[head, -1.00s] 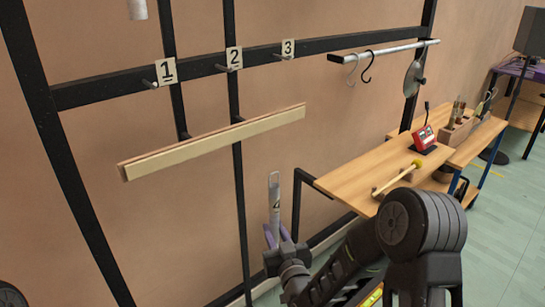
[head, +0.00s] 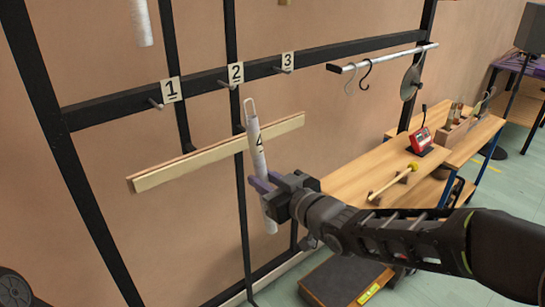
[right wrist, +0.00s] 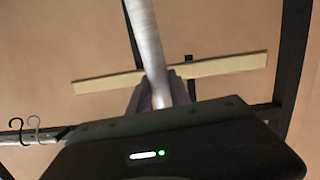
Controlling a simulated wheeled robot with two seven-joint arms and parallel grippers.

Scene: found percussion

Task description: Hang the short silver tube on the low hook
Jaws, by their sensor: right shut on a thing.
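The short silver tube (head: 258,150) is upright with a slight tilt, a wire loop at its top and a dark mark on its side. My right gripper (head: 264,186) is shut around its lower part and holds it in the air in front of the wooden bar. In the right wrist view the tube (right wrist: 147,42) runs up from between the fingers. A light S-hook (head: 350,80) and a black S-hook (head: 367,74) hang from the rail, up and right of the tube. I cannot tell which hook is the low one. My left gripper is out of view.
Pegs labelled 1 (head: 157,104), 2 (head: 224,84) and 3 (head: 281,70) stick out of the black frame (head: 110,109). The wooden bar (head: 195,160) crosses behind the tube. Another tube (head: 141,22) hangs at the upper left. A bench (head: 350,185) with a mallet (head: 388,185) stands right.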

